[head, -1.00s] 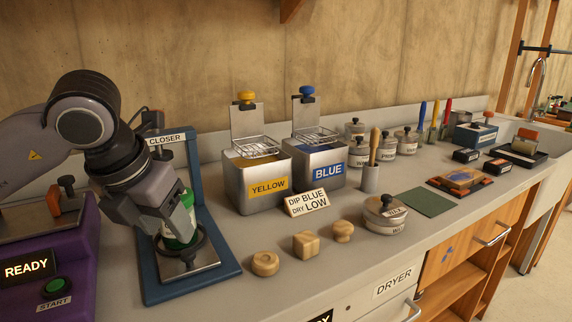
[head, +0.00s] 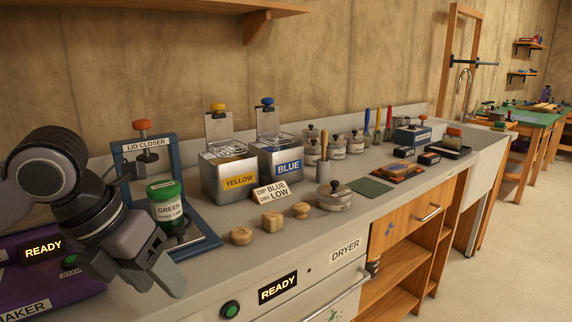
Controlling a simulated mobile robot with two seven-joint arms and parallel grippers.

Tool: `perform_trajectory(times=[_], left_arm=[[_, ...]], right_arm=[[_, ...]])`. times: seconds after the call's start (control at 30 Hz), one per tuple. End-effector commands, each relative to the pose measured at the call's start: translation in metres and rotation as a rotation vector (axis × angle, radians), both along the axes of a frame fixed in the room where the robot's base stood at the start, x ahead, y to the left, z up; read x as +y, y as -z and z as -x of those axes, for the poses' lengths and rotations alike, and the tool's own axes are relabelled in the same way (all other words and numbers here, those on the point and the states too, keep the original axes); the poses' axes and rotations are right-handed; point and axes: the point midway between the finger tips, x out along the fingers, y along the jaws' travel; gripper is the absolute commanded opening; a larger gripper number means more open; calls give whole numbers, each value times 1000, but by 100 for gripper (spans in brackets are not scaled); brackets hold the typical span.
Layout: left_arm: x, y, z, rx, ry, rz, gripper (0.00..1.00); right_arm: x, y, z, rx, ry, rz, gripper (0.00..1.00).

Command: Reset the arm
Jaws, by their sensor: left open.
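My left arm comes in from the left, and its gripper (head: 165,272) is open and empty over the front edge of the counter. The gripper is apart from the green-lidded jar labelled GREEN (head: 166,204), which stands upright in the blue lid closer (head: 190,205) behind it. The lid closer has an orange knob on top. My right gripper is not in view.
A purple machine (head: 60,280) with a READY sign sits at the left. Yellow (head: 230,172) and blue (head: 278,160) metal tanks stand behind wooden pieces (head: 272,221) and a sign (head: 271,190). The dryer (head: 345,250) is below the counter; floor at right is clear.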

Motion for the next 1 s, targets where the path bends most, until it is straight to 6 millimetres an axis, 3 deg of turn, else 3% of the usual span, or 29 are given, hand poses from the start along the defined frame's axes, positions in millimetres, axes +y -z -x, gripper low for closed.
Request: perform_trajectory(times=[0.23, 0.4, 0.5, 0.63, 0.77, 0.87, 1.0], left_arm=[[-87, 14, 43, 223, 219, 422, 52], [-134, -3, 70, 372, 274, 797, 52], [-151, -20, 76, 447, 253, 1024, 52], [-160, -41, 72, 530, 159, 1316, 52], [-155, -54, 55, 594, -8, 1589, 52], [-143, -53, 35, 630, -188, 1773, 52], [-115, -31, 7, 666, -509, 1982, 52]], right_arm=[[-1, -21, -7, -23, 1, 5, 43], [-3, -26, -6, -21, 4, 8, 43], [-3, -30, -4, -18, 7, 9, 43], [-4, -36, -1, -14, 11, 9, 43], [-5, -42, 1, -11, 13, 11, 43], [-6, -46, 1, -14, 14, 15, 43], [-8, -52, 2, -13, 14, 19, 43]])
